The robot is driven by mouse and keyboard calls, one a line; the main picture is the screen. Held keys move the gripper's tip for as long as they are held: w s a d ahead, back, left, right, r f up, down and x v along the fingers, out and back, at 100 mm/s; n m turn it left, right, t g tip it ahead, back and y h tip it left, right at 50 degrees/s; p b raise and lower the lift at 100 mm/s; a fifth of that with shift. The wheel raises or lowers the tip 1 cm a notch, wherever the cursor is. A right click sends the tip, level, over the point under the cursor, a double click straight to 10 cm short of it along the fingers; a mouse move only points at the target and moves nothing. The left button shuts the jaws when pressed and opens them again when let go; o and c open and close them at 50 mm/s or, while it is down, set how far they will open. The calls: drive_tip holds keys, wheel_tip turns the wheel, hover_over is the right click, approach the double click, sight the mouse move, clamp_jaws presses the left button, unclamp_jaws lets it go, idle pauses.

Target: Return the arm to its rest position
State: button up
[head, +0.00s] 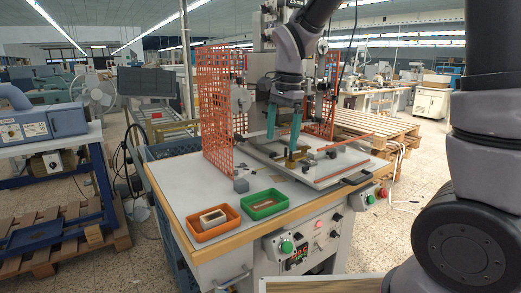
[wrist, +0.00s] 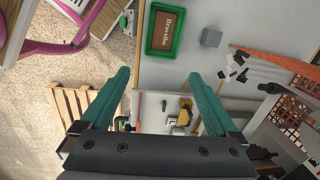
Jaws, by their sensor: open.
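My gripper (head: 284,125) is open, with its two teal fingers apart and nothing between them. In the head view it hangs over the right part of the stamping machine's table (head: 188,177), close to the press. In the wrist view the gripper (wrist: 163,85) shows both fingers spread above the table's edge and the machine's plate. My arm reaches in from the upper right of the head view and bends down to the gripper.
A red tray (head: 191,229) holding a light block and a green tray (head: 249,211) holding a brown piece stand at the table's front. A small grey cube (head: 241,185) sits behind them. An orange mesh guard (head: 217,110) stands left of the press. Wooden pallets (head: 372,124) lie behind.

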drive_tip(key=s+d+r+n+t, duration=0.3)
drive_tip(key=s+d+r, duration=0.3)
drive_tip(key=d, duration=0.3)
drive_tip(key=s+d+r+n+t+y, duration=0.1)
drive_tip(key=s+d+r+n+t, duration=0.2)
drive_tip(key=s+d+r, duration=0.3)
drive_tip(key=shift+d+t, duration=0.3)
drive_tip(key=shift+d, duration=1.45)
